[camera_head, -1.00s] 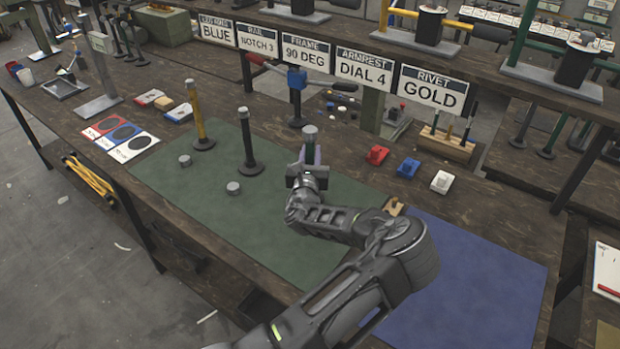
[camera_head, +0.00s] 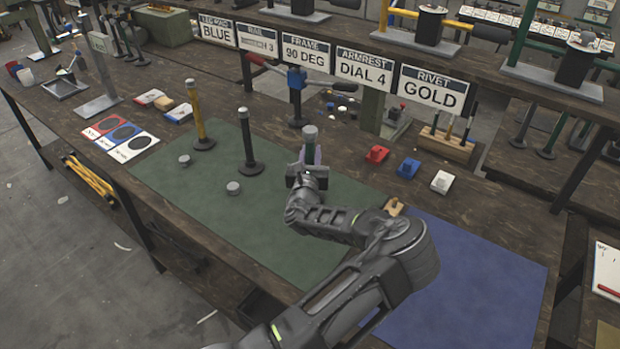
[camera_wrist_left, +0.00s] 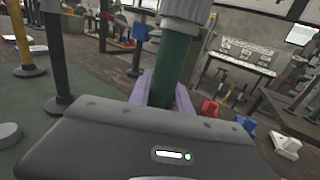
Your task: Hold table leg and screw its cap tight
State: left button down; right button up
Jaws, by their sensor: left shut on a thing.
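My left gripper (camera_head: 310,158) is shut on a dark green table leg (camera_head: 309,146), which stands upright over the green mat. The leg also shows in the wrist view (camera_wrist_left: 174,60) between the pale purple fingers. A grey cap (camera_head: 310,131) sits on top of the leg and shows in the wrist view (camera_wrist_left: 187,10); how tight it is cannot be told. The leg's foot is hidden behind the gripper. A black leg (camera_head: 247,140) and a yellow leg (camera_head: 196,115) stand to the left. My right gripper is not in view.
Two loose grey caps (camera_head: 233,188) (camera_head: 184,160) lie on the green mat (camera_head: 215,220). Red (camera_head: 377,154), blue (camera_head: 408,168) and white (camera_head: 441,182) blocks lie to the right. A row of signs (camera_head: 365,66) stands behind. The blue mat (camera_head: 480,265) is clear.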

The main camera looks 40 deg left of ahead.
aim_at(311, 126)
pick_arm(q)
jog(key=shift+r, duration=0.1)
notch_tip(311, 126, up, 10)
jog(key=b, duration=0.1)
jog(key=shift+b, duration=0.4)
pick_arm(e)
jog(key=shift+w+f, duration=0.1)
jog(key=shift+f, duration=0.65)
